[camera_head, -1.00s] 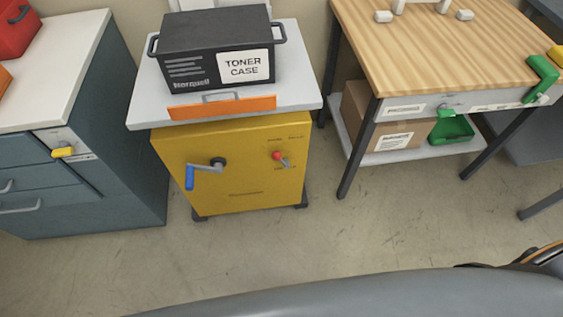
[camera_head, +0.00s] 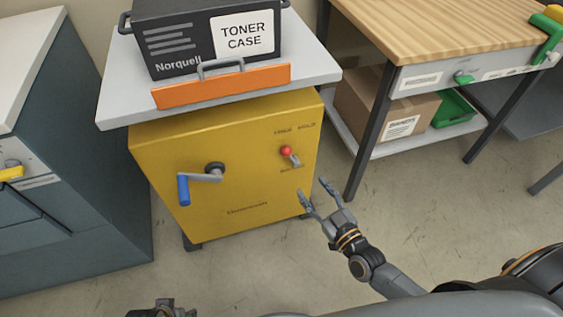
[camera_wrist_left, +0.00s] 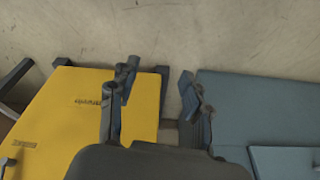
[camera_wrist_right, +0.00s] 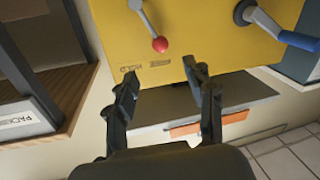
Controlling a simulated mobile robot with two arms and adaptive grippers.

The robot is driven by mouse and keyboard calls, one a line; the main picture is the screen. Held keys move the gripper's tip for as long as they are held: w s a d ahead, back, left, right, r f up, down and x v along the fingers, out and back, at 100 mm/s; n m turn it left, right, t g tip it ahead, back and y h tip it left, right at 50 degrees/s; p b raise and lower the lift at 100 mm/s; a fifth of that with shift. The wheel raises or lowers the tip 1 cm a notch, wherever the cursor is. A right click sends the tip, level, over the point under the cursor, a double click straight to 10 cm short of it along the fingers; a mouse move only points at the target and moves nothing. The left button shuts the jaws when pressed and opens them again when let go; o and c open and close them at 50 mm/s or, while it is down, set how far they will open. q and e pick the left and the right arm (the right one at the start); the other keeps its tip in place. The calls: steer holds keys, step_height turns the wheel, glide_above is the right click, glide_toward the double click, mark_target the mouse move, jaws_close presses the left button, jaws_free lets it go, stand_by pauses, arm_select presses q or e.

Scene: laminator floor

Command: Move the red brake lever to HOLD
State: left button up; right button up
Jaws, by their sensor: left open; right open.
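The red-knobbed brake lever (camera_head: 288,153) sits on the upper right of the yellow cabinet's (camera_head: 235,150) front, with small lettering above and below it. In the right wrist view the lever's red knob (camera_wrist_right: 160,45) shows above the fingertips, apart from them. My right gripper (camera_head: 315,192) is open and empty, below and to the right of the lever in the head view. My left gripper (camera_wrist_left: 155,85) is open and empty, with the cabinet and the floor beyond it. Only a small part of the left arm shows at the head view's bottom edge.
A blue-handled crank (camera_head: 200,175) sticks out left of the lever. A toner case (camera_head: 180,40) stands on the grey top above an orange bar (camera_head: 222,87). A wooden-top bench (camera_head: 430,30) stands right, a blue-grey drawer cabinet (camera_head: 90,190) left. The floor in front is clear.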

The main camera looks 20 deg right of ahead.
mark_target(289, 155)
steer(key=x, duration=0.4)
steer(key=b+x, duration=0.1)
steer(key=x, duration=0.3)
steer(key=b+x, duration=0.1)
steer(key=x, duration=0.4)
steer(key=shift+r, duration=0.3)
steer(key=shift+w+a, duration=0.15)
steer(key=shift+w, duration=0.25)
arm_select(q)
steer(key=w+v, duration=0.2)
steer(key=v, duration=0.6)
steer(key=shift+s+r+t, duration=0.3)
steer(key=shift+s+r, duration=0.1)
steer(key=shift+r, duration=0.2)
steer(key=shift+a, duration=0.1)
arm_select(e)
jaws_close()
